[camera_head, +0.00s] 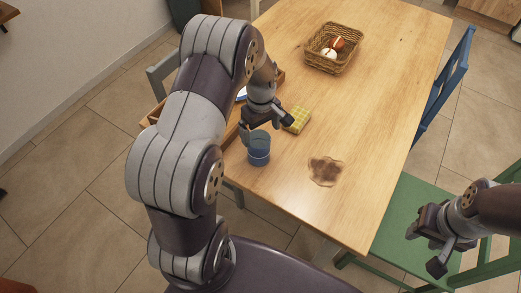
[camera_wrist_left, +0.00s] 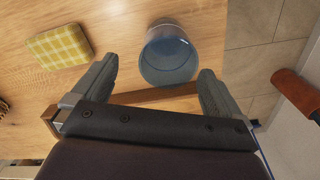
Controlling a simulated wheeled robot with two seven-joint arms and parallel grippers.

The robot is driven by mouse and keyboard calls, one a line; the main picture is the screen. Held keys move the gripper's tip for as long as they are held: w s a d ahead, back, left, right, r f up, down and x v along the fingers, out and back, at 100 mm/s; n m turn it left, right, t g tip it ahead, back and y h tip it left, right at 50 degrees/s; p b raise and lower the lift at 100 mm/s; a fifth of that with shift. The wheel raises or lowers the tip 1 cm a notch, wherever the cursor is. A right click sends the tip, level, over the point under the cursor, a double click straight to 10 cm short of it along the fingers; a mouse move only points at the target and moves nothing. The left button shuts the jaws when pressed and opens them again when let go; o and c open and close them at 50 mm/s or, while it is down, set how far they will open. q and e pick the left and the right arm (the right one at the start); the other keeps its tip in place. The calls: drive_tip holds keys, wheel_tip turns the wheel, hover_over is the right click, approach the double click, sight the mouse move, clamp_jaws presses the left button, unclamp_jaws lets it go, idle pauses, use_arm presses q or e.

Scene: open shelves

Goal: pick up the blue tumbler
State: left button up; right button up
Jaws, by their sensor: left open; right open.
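The blue tumbler (camera_head: 259,149) stands upright on the wooden table near its front left edge in the head view. In the left wrist view the tumbler (camera_wrist_left: 168,54) lies just ahead of the space between the fingertips. My left gripper (camera_head: 264,118) is open and empty, right by the tumbler on its far side; its two fingers also show in the left wrist view (camera_wrist_left: 158,84). No finger is seen closed on the tumbler. My right gripper (camera_head: 432,245) is open and empty, off the table's right side above a green chair.
A yellow checked sponge or cloth (camera_head: 296,119) lies close beside the left gripper. A brown stain (camera_head: 325,171) marks the table (camera_head: 350,110). A wicker basket (camera_head: 333,47) stands at the back. A wooden tray (camera_head: 232,130) is partly hidden behind my left arm. A green chair (camera_head: 400,215) stands at right.

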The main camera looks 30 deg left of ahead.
sight(259, 143)
use_arm(q)
drive_tip(key=f, duration=0.2)
drive_tip(key=s+f, duration=0.1)
drive_tip(key=f, duration=0.2)
drive_tip(key=shift+s+a+f+p, duration=0.1)
drive_tip(key=shift+a+p, duration=0.05)
drive_tip(key=shift+p, duration=0.15)
drive_tip(key=shift+f, duration=0.35)
drive_tip(key=c, duration=1.2)
drive_tip(key=shift+r, duration=0.1)
